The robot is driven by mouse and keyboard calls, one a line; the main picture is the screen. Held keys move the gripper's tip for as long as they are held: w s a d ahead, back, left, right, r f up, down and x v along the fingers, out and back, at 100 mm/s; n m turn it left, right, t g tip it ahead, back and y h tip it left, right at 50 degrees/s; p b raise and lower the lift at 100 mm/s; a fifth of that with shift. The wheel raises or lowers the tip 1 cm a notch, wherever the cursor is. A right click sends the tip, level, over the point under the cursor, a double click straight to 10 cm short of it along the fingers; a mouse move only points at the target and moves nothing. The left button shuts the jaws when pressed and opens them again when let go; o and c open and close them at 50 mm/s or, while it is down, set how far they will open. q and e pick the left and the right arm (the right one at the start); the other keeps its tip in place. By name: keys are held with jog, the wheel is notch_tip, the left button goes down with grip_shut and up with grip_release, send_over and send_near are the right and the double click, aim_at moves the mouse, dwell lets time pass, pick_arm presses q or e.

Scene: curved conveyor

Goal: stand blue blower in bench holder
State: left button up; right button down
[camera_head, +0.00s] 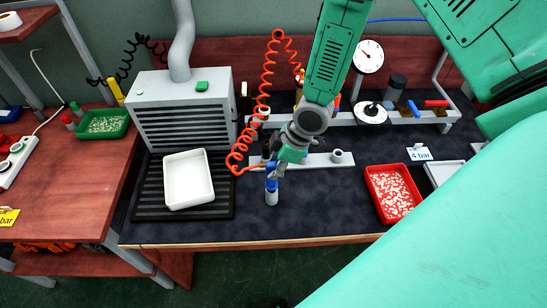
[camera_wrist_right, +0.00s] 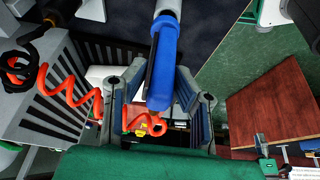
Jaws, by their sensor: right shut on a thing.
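My right gripper (camera_head: 272,172) is shut on the blue blower (camera_head: 271,187), just in front of the grey bench strip. The blower's blue body is above and its light grey end points down. In the right wrist view the blue blower (camera_wrist_right: 163,60) lies between the two fingers, with its grey end at the top edge. The bench holder is probably the grey strip (camera_head: 317,161), which carries a short round cup (camera_head: 342,157) to the right of the gripper. I cannot tell whether the blower touches the bench. My left gripper is out of view.
A red coiled hose (camera_head: 265,85) hangs left of my right arm. A white tray (camera_head: 188,180) lies on a black slatted mat before a grey vented box (camera_head: 182,112). A red bin (camera_head: 373,197) stands right. Dark bench top (camera_head: 315,205) is clear between them.

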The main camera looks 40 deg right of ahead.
jog(key=shift+f+b, duration=0.55)
jog(key=shift+f, duration=0.35)
jog(key=c, duration=1.2)
grip_release()
jog(key=shift+r, duration=0.2)
jog(key=v, duration=1.1)
jog(key=shift+d+r, duration=0.2)
jog(key=shift+r, duration=0.1)
